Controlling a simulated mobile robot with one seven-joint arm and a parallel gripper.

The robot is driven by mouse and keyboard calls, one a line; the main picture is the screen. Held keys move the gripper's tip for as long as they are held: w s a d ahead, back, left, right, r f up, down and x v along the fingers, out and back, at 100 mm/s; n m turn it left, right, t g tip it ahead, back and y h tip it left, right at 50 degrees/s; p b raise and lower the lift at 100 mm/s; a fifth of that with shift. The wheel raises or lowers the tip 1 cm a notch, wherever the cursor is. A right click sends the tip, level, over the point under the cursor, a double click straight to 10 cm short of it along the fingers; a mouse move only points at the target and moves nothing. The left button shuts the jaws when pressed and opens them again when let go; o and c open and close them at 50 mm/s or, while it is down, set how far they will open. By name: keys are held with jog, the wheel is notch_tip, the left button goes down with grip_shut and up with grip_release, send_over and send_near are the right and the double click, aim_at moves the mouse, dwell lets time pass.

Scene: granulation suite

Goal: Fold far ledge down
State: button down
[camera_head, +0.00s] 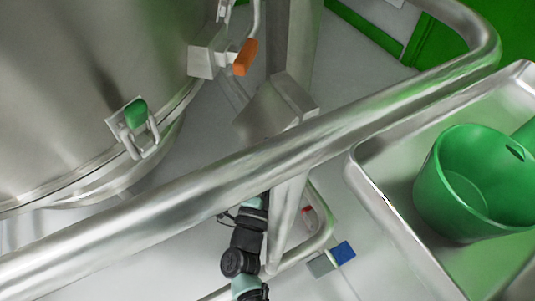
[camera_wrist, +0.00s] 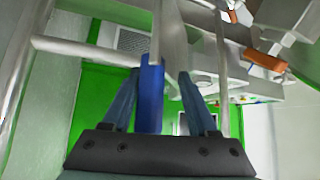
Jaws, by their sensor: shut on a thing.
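In the wrist view my gripper (camera_wrist: 160,78) has its two dark blue fingers on either side of an upright blue piece (camera_wrist: 149,95). It is shut on this blue piece, which meets a grey metal post (camera_wrist: 168,35) at its top. In the head view a blue tab (camera_head: 343,252) with a grey block beside it sits low, right of my arm; I cannot tell whether it is the same piece. My gripper is not clearly visible there. I cannot make out which part is the far ledge.
A thick steel rail (camera_head: 300,146) crosses the head view above my arm. A steel vessel (camera_head: 70,80) with a green-tipped clamp (camera_head: 136,114) fills the upper left. A steel tray (camera_head: 405,232) holds a green bucket (camera_head: 470,190) at right. An orange handle (camera_head: 245,57) is near the top.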

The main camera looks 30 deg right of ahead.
jog(key=shift+s+d+f+m+h, duration=0.2)
jog(key=shift+d+m+h, duration=0.1)
jog(key=shift+d, duration=0.35)
jog(key=c, duration=0.7)
grip_release()
jog(key=shift+d, duration=0.1)
jog(key=shift+r, duration=0.2)
